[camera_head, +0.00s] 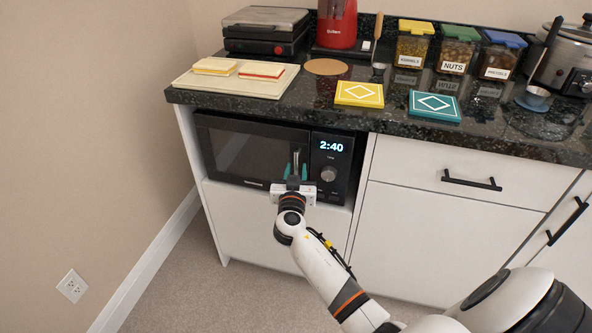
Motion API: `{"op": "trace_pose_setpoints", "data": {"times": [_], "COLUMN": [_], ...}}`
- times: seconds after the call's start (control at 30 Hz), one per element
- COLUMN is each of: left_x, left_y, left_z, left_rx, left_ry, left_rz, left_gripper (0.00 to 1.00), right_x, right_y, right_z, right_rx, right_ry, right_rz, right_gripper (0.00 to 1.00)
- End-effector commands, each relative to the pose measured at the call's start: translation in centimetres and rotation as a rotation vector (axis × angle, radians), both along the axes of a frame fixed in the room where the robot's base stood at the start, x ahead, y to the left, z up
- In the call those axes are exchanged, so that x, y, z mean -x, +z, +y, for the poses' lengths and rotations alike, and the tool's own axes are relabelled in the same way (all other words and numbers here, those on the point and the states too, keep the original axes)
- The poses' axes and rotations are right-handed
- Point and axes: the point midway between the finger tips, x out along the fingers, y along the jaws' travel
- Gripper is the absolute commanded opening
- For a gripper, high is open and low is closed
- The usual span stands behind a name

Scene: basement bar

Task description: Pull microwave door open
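The black microwave (258,152) sits in an open niche under the counter, its door shut and its display reading 2:40. Its upright metal door handle (296,160) is at the right edge of the door, left of the control panel. My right gripper (296,172) is in front of the door at the handle. Its two teal-tipped fingers stand apart, one on each side of the handle, and it looks open. The lower part of the handle is hidden by the gripper. My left gripper is not in view.
The dark granite counter (400,122) overhangs the microwave and holds sandwiches on a board (236,81), yellow (359,94) and teal (434,105) coasters, and jars. White drawers (453,180) adjoin on the right. A wall (110,130) stands left; carpet (190,285) is clear.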

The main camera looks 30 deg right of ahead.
Motion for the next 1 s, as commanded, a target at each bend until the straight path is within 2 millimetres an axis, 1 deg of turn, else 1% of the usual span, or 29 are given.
{"op": "trace_pose_setpoints", "data": {"times": [0.1, 0.37, 0.5, 0.57, 0.93, 0.97, 1.0], "left_x": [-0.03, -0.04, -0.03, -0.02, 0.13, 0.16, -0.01], "left_y": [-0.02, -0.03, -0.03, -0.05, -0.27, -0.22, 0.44], "left_z": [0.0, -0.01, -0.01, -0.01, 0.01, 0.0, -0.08], "left_rx": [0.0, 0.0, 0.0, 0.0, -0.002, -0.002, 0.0], "left_ry": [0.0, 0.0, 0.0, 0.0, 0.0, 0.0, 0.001], "left_rz": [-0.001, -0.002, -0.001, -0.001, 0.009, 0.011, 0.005], "left_gripper": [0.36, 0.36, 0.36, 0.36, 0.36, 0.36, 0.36], "right_x": [-0.43, -0.47, -0.46, -0.46, -0.43, -0.42, -0.4], "right_y": [0.03, -0.01, -0.02, -0.02, -0.11, -0.14, -0.19], "right_z": [-0.36, -0.39, -0.37, -0.37, -0.35, -0.36, -0.37], "right_rx": [-0.001, -0.001, -0.001, -0.001, -0.001, -0.001, -0.001], "right_ry": [0.0, 0.0, 0.0, 0.0, -0.005, -0.007, -0.011], "right_rz": [-0.001, 0.0, 0.0, 0.0, 0.0, 0.0, 0.0], "right_gripper": [0.31, 0.31, 0.08, 0.0, 0.0, 0.0, 0.0]}}
